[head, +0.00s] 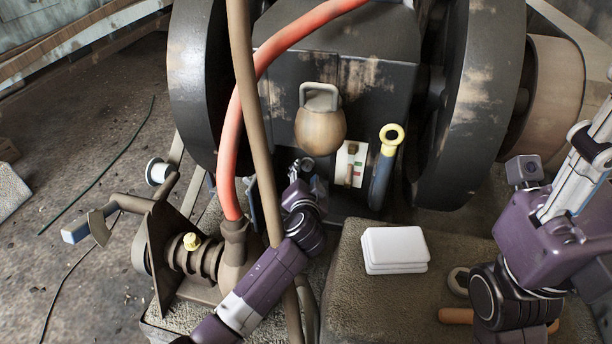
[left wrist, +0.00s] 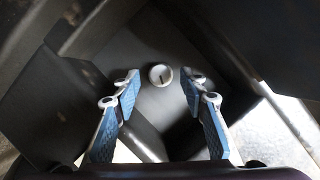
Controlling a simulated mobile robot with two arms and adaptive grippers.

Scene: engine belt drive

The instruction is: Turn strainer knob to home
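A round pale knob (left wrist: 161,75) with a dark mark across its face sits on a dark surface in the left wrist view. I take it to be the strainer knob. My left gripper (left wrist: 163,84) is open, with its blue-padded fingers apart on either side of the knob's line and nothing between the pads. I cannot tell whether the fingertips reach the knob. In the head view my left gripper (head: 301,172) is low in front of the engine, partly hidden by its own wrist.
A brown pole (head: 245,100) and a red hose (head: 229,150) run down beside my left arm. A hanging brown weight (head: 320,131), a small switch panel (head: 350,164) and a blue-grey handle with a yellow ring (head: 383,167) are close by. A white block (head: 394,249) lies on the plinth.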

